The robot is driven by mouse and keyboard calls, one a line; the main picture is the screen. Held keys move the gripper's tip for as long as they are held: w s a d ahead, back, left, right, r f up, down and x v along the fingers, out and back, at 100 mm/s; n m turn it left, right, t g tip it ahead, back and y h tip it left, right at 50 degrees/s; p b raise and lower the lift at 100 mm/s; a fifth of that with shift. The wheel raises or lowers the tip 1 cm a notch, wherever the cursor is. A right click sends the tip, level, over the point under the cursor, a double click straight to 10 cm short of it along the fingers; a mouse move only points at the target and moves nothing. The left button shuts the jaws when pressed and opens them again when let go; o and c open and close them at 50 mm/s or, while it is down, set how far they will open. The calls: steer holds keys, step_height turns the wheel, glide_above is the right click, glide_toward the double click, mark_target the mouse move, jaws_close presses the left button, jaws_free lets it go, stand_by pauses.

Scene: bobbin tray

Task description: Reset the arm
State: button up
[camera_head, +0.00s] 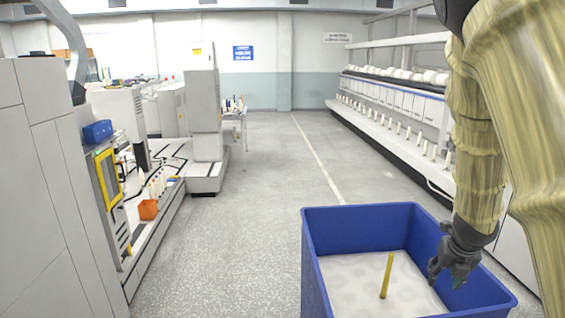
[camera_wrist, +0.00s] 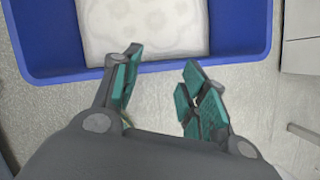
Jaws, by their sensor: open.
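My gripper (camera_head: 452,277) hangs at the right of the head view, in front of the right wall of the blue bin and pointing down. In the wrist view my gripper (camera_wrist: 158,92) shows two separated fingers with green pads, open, with nothing between them. The fingers lie by the rim of the blue bin (camera_wrist: 50,76). My arm covers the right side of the head view.
The blue bin (camera_head: 312,262) stands on the floor with a white layer (camera_head: 345,280) inside. A yellow bobbin (camera_head: 387,275) stands upright, slightly tilted, in it. A spinning machine (camera_head: 395,110) lines the right; grey machines (camera_head: 205,120) stand left. The middle aisle (camera_head: 265,170) is clear.

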steer(key=s+a+f+n+g+h, duration=0.1)
steer(key=s+a+f+n+g, duration=0.1)
steer(key=s+f+n, duration=0.95)
steer(key=s+a+f+n+g+h, duration=0.15)
steer(key=s+f+n, duration=0.55)
steer(key=f, duration=0.7)
steer(key=s+a+f+n+y, duration=0.4)
steer(key=s+a+f+n, duration=0.9)
steer(key=n, duration=0.7)
steer(key=shift+s+a+f+g, duration=0.2)
steer(key=shift+s+a+g, duration=0.15)
steer(key=shift+s+a, duration=1.55)
steer(key=shift+s+d+n, duration=0.25)
steer(key=shift+s+d, duration=0.2)
steer(key=shift+d, duration=0.05)
steer(key=shift+c, duration=0.2)
